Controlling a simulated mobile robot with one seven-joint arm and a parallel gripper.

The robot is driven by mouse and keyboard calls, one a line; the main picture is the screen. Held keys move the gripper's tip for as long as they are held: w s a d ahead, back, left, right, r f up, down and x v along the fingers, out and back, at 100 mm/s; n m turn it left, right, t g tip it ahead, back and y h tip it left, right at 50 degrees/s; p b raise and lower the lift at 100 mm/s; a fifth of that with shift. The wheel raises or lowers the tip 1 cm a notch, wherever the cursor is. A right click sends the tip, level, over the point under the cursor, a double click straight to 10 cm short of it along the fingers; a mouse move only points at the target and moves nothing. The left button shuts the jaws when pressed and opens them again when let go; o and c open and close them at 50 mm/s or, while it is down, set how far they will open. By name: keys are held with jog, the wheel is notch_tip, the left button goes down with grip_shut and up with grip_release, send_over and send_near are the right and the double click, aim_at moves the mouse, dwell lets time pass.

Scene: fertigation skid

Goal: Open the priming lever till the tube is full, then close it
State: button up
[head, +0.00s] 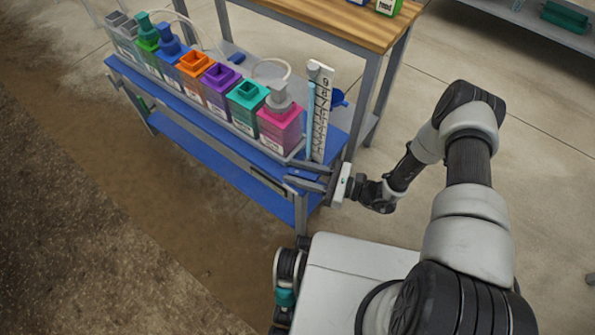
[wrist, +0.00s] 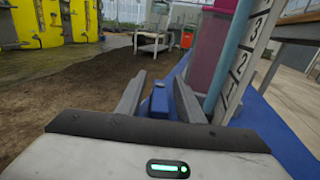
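The clear tube (head: 310,115) stands at the near right end of the blue skid, beside a white numbered scale (head: 321,115). It looks pale blue over most of its visible length; I cannot read an exact level. It also shows in the wrist view (wrist: 232,50). My gripper (head: 290,175) is low in front of the tube, fingers apart. In the wrist view a small blue block (wrist: 158,103), perhaps the priming lever, sits between the open fingers (wrist: 158,95) with gaps on both sides. The lever is not clearly visible in the head view.
Several coloured bottles line the skid, the nearest a pink one (head: 280,125) with a grey cap. A blue knob (head: 338,97) sits behind the scale. A wooden-topped table (head: 340,22) stands behind. The floor right of the skid is clear.

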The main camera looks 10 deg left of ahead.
grip_shut()
jog(key=shift+w+f+g+b, duration=0.1)
jog(key=shift+g+b, duration=0.2)
jog(key=shift+b, duration=0.15)
jog(key=shift+n+g+b, duration=0.55)
jog(key=shift+n+g, duration=0.25)
jog(key=shift+g, duration=0.1)
jog(key=shift+n+g+h, duration=0.4)
jog(key=shift+n+g, duration=0.6)
jog(key=shift+g, duration=0.55)
jog(key=shift+n+g+h, duration=0.4)
jog(key=shift+n+g, duration=0.6)
jog(key=shift+g, duration=0.55)
grip_release()
